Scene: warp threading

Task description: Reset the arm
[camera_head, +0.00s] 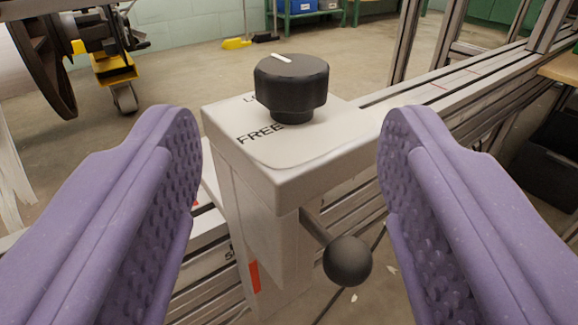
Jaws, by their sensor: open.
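My gripper (290,190) shows as two purple padded fingers, one at the left and one at the right, spread wide apart with nothing between the pads. Ahead, in the gap between them, stands a pale block (300,172) with the word "FREE" on its top. A black round knob (291,86) with a white pointer mark sits on top of the block. The pointer aims toward the upper left. A lever with a dark ball end (347,261) sticks out of the block's front side. The fingers do not visibly touch the knob or the ball; they partly hide the rails.
A metal rail (455,88) runs from the block to the upper right. A red mark (254,276) shows low on the block's post. A yellow wheeled cart (115,70) stands at the upper left. A dark bin (540,170) is at the right. Concrete floor (195,75) lies open behind the block.

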